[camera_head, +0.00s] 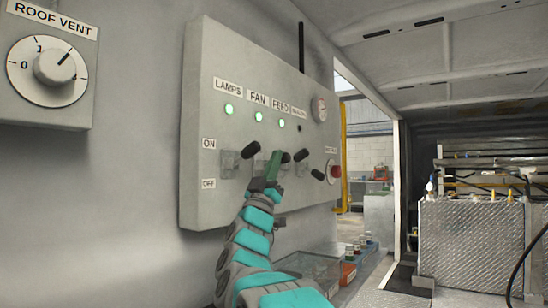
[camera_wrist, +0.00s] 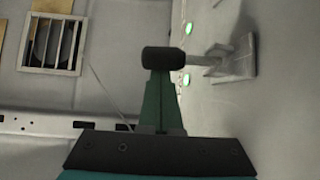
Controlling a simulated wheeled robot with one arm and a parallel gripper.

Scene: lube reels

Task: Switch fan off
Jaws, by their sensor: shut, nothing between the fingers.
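The grey control panel (camera_head: 205,120) carries a row of lever switches under labels. The FAN label (camera_head: 258,97) has a lit green lamp (camera_head: 258,116) below it. The FAN lever appears raised toward ON, its black knob (camera_head: 285,157) partly hidden by my fingers. My gripper (camera_head: 274,158) is shut and empty, its green fingers pointing up in front of the FAN switch. In the wrist view a black lever knob (camera_wrist: 163,60) lies across the tips of my gripper (camera_wrist: 160,72); I cannot tell whether they touch.
The LAMPS lever (camera_head: 250,147) is close on the left and another raised lever (camera_head: 302,155) close on the right. A ROOF VENT dial (camera_head: 58,68) is at upper left.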

